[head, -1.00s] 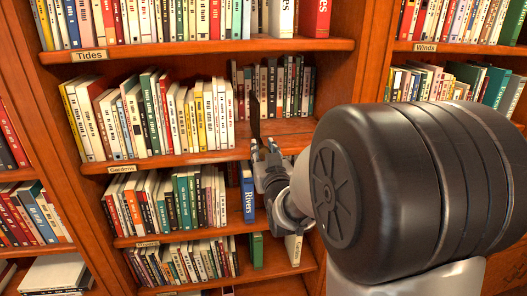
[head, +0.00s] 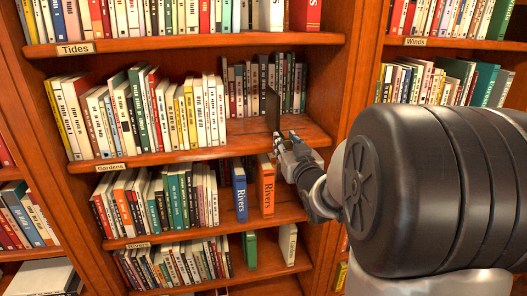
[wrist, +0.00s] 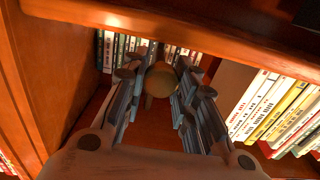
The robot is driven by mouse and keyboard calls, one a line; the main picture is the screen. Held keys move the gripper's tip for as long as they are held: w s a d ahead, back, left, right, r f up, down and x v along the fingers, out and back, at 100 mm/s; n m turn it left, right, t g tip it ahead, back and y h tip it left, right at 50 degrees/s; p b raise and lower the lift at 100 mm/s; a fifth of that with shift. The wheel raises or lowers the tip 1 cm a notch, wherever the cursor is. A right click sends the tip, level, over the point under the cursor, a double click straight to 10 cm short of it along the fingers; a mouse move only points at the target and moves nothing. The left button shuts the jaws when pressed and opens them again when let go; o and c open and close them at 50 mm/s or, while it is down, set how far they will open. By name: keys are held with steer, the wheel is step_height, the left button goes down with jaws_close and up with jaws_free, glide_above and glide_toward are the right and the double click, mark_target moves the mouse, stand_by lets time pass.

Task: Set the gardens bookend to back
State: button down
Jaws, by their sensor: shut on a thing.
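The gardens bookend is a dark upright plate (head: 272,108) on the Gardens shelf (head: 250,138), to the right of the front row of books (head: 140,115), with a gap between them. My gripper (head: 288,143) is at the front of that shelf, just below and right of the plate, shut on the bookend. In the wrist view a tan rounded knob (wrist: 161,79) sits between the fingers of my gripper (wrist: 157,75), seemingly part of the bookend.
A back row of books (head: 245,88) stands behind the bookend. The shelf's right side wall (head: 330,100) is close to my gripper. Below are a blue Rivers book (head: 239,190) and an orange Rivers book (head: 266,187). The shelf between front books and bookend is bare.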

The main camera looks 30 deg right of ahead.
steer(key=s+d, duration=0.1)
steer(key=d, duration=0.2)
steer(key=s+d, duration=0.1)
steer(key=d, duration=0.3)
steer(key=s+d, duration=0.1)
steer(key=d, duration=0.2)
steer(key=shift+d+p, duration=0.25)
steer(key=shift+p, duration=0.1)
steer(key=shift+r, duration=0.1)
steer(key=c, duration=1.7)
jaws_free()
steer(key=o, duration=0.4)
steer(key=shift+d, duration=0.2)
steer(key=shift+a, duration=0.1)
steer(key=v, duration=1.2)
